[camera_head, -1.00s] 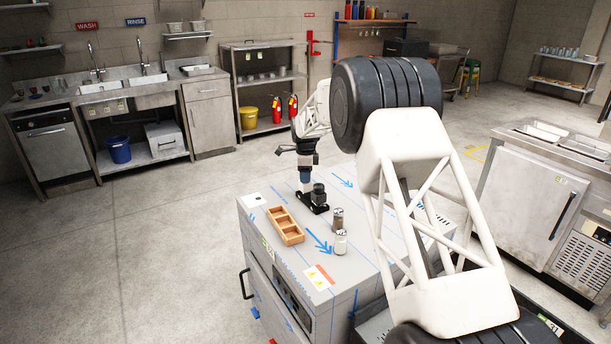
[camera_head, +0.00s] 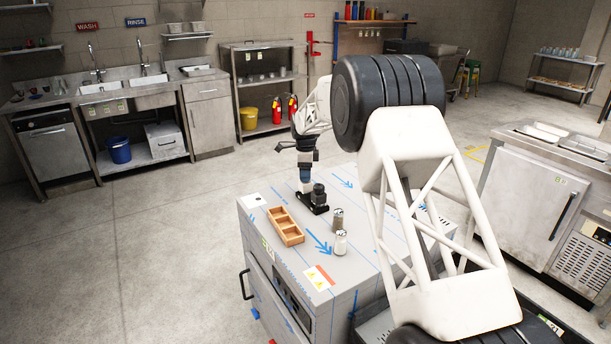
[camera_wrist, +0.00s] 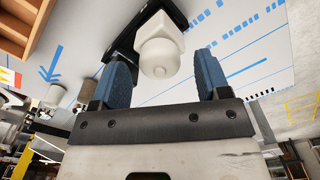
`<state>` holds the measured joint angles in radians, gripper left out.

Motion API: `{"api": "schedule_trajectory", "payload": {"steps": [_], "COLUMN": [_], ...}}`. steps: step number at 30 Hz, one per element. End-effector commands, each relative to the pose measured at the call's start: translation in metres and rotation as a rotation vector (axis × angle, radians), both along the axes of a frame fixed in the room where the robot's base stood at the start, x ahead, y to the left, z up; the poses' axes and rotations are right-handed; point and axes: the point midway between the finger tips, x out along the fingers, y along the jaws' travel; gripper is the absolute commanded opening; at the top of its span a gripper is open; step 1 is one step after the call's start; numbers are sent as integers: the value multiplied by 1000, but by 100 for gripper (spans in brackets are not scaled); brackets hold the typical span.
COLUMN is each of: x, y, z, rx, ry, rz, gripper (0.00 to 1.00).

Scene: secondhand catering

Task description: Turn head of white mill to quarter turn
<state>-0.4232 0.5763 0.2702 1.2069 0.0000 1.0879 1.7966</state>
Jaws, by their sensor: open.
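A white mill head (camera_wrist: 160,50), with a rounded cap and a small round knob, shows in the wrist view on a black base (camera_wrist: 172,10). My gripper (camera_wrist: 162,60) is open, with one blue finger on each side of the white head. Gaps show between the fingers and the head. In the head view my gripper (camera_head: 305,183) points down over the worktop, beside a dark blocky piece (camera_head: 318,195) on the black base.
A wooden compartment tray (camera_head: 286,227) lies left of the black base. A brown-filled shaker (camera_head: 337,218) and a white-filled shaker (camera_head: 341,243) stand in front of it. The grey worktop (camera_head: 262,222) carries blue arrows and lines. Its front left part is clear.

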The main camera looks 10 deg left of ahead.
Motion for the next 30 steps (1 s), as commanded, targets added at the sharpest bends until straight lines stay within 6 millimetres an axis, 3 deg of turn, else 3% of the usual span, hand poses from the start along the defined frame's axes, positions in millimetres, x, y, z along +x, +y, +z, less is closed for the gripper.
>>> {"api": "schedule_trajectory", "payload": {"steps": [15,30], "x": [0,0], "y": [0,0], "z": [58,63], "rx": [0,0], "ry": [-1,0], "rz": [0,4], "gripper": [69,69]}}
